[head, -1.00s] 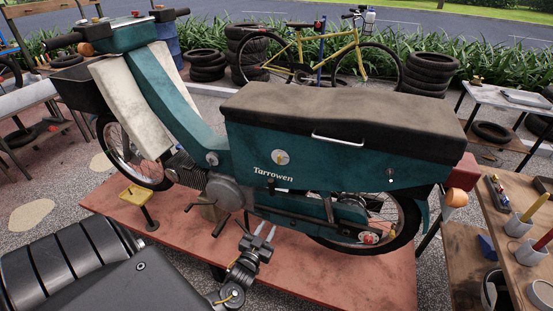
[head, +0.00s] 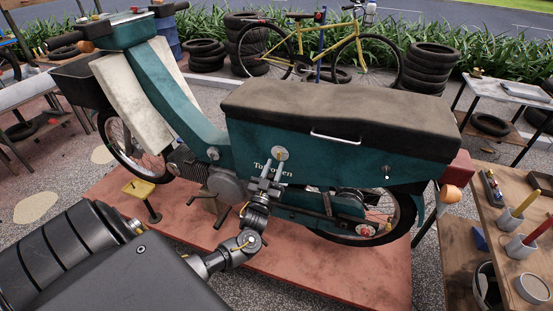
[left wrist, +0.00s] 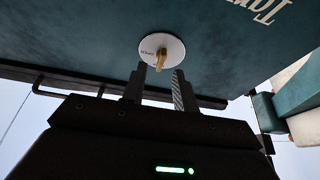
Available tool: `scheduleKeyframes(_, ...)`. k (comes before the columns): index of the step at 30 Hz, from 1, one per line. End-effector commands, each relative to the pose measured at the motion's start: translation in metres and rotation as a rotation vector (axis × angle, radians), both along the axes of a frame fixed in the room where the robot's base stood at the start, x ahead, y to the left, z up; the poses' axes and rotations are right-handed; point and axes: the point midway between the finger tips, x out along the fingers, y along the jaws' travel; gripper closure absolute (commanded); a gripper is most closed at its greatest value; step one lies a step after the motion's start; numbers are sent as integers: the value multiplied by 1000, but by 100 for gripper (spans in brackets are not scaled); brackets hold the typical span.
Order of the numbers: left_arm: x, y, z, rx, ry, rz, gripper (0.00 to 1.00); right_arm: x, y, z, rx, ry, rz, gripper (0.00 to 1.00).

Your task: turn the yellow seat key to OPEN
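The yellow seat key (left wrist: 161,60) sits on a round white disc (left wrist: 176,46) on the teal side panel of the moped. Small lettering shows on the disc, left of the key in the left wrist view; it is too small to read surely. In the head view the disc (head: 280,152) is below the seat, just above the "Turrowen" lettering. My left gripper (head: 274,161) is just below the disc. In the left wrist view its two fingers (left wrist: 158,76) are apart, with the key's tip showing between their ends. I see no clear contact. My right gripper is out of view.
The moped's dark seat (head: 340,110) has a metal grab rail (head: 335,138) above the disc. The moped stands on a reddish platform (head: 330,270). A wooden bench (head: 515,250) with cups and tools is at the right. The platform's front area is clear.

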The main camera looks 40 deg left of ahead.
Motion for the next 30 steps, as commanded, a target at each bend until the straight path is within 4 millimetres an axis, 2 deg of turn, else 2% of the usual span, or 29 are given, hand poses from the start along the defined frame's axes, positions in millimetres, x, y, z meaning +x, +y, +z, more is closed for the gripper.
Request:
scheduleKeyframes(6,21,8,10,1,0,1,71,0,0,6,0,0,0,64)
scheduleKeyframes(17,26,9,11,-1,1,1,71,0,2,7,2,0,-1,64)
scheduleKeyframes(24,25,9,11,-1,1,1,100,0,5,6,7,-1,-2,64)
scheduleKeyframes(30,25,9,11,4,3,1,100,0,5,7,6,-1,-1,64)
